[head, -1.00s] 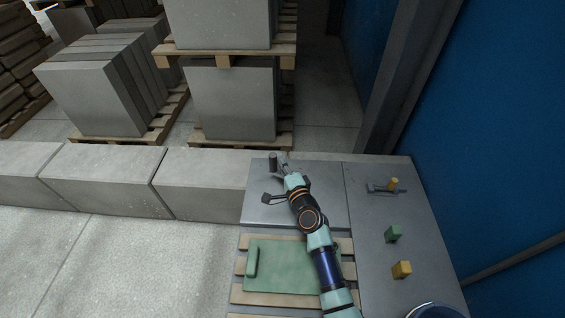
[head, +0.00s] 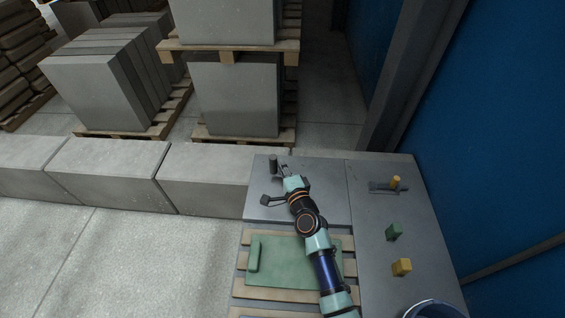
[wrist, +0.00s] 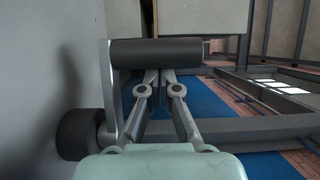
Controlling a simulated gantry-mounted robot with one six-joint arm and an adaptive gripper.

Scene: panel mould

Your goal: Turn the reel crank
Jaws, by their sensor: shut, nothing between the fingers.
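The reel crank shows in the wrist view as a dark cylindrical handle (wrist: 155,53) lying across the picture, on a grey arm (wrist: 109,95) with a dark round piece (wrist: 80,134) at lower left. In the head view the dark handle (head: 273,163) stands at the far left corner of the grey bench. My gripper (wrist: 162,75) is shut and empty, its fingertips close to the handle. Whether they touch it I cannot tell. In the head view my gripper (head: 284,170) is just right of the handle, and my wrist hides part of the bench there.
The grey bench (head: 372,240) carries a bracket with an orange peg (head: 395,181), a green block (head: 393,232) and a yellow block (head: 402,267). A green panel (head: 280,272) lies on wooden slats under my arm. Concrete blocks (head: 105,170) line the left; a blue wall (head: 500,130) stands right.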

